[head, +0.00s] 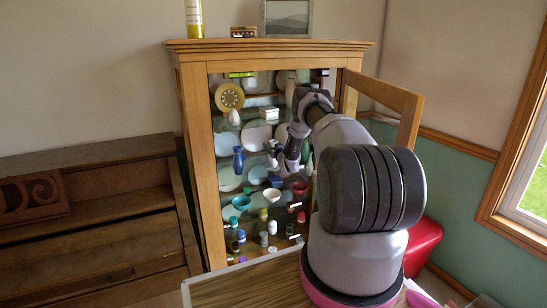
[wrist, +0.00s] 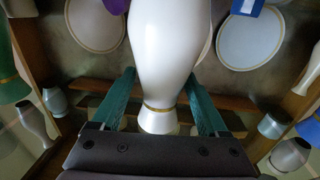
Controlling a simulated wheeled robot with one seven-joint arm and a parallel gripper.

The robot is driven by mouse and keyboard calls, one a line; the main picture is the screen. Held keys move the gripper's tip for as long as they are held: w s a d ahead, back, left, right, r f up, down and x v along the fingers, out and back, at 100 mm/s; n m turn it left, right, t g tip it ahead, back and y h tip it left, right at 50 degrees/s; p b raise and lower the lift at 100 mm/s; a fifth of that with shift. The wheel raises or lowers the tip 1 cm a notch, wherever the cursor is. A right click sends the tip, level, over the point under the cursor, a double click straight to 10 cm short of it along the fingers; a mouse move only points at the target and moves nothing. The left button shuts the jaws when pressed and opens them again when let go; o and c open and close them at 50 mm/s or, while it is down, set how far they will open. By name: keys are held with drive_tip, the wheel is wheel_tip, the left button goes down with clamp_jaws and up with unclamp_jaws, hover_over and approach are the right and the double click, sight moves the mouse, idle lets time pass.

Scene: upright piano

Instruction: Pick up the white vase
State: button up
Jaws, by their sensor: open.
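A tall glossy white vase (wrist: 160,50) with a thin gold ring above its flared foot fills the upper middle of the wrist view. My gripper (wrist: 160,76) is open, with one teal finger on each side of the vase's lower body. Gaps show between the fingers and its narrow lower part, and I cannot tell how deep the vase sits between them. The vase's top is out of frame. In the head view my gripper (head: 274,153) is inside the cabinet, small and partly hidden by my arm. I cannot surely pick out this vase there.
The wooden cabinet (head: 191,150) has its door (head: 411,120) open at the right. Plates, including a round one (wrist: 250,40), stand behind the vase. A grey cup (wrist: 290,154) and other vessels stand near on both sides. A blue vase (head: 238,160) is at the cabinet's left.

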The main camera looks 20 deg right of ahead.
drive_tip(key=shift+w, duration=0.55)
clamp_jaws()
drive_tip(key=shift+r, duration=0.1)
